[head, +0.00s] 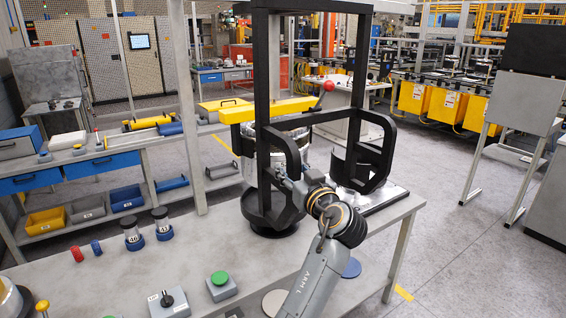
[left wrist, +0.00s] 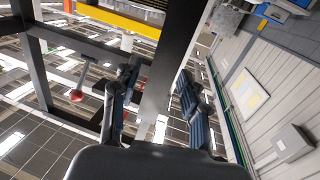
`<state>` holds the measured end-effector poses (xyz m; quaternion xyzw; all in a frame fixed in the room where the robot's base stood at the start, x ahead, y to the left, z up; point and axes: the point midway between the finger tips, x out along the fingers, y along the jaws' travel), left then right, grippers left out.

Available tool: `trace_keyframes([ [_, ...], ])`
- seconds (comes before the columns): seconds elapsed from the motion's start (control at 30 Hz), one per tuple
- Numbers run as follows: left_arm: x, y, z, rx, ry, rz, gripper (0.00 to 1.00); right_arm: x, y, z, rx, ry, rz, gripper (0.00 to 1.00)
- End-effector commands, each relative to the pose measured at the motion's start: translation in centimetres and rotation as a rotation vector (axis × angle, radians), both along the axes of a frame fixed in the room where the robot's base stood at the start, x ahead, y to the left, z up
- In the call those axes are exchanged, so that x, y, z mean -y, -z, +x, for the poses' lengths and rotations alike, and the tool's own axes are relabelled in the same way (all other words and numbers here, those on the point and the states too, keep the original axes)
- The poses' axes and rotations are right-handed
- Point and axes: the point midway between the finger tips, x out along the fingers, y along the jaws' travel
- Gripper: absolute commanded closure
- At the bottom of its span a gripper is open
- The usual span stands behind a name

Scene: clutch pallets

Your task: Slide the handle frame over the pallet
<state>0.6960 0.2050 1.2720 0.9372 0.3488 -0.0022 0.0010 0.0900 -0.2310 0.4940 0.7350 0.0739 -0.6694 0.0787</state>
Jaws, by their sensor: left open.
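The black handle frame (head: 262,70) stands upright over the near table, with tall posts, a top bar and a looped handle on each side. My left gripper (head: 285,180) is at the left handle loop. In the left wrist view the open fingers (left wrist: 157,100) lie on either side of a black bar (left wrist: 168,75); whether they touch it I cannot tell. A metal cylinder (head: 247,165) shows behind the frame's left side, above a round black base (head: 268,222). A plate with a silver top (head: 385,197), perhaps the pallet, lies at the table's right end, partly hidden. My right gripper is not visible.
The near table (head: 110,275) carries a green button box (head: 221,286), a switch box (head: 168,303) and two dark weights (head: 132,232) at the left. A yellow beam (head: 285,108) crosses at the frame. A red ball (head: 329,86) is beside it.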

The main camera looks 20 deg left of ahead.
Motion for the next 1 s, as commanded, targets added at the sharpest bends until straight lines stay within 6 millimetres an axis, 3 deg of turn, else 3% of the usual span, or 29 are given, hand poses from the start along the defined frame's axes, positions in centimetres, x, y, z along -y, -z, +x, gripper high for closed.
trace_keyframes([
  [0.37, 0.25, 0.02, -0.06, 0.0, 0.0, 0.0, 0.56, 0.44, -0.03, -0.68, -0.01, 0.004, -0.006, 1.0],
  [0.6, 0.23, 0.0, -0.05, 0.0, 0.001, 0.0, 1.0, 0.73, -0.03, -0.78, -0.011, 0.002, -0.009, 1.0],
  [1.0, -0.36, 0.05, -0.01, 0.001, 0.001, -0.001, 1.0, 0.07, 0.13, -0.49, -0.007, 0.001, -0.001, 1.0],
])
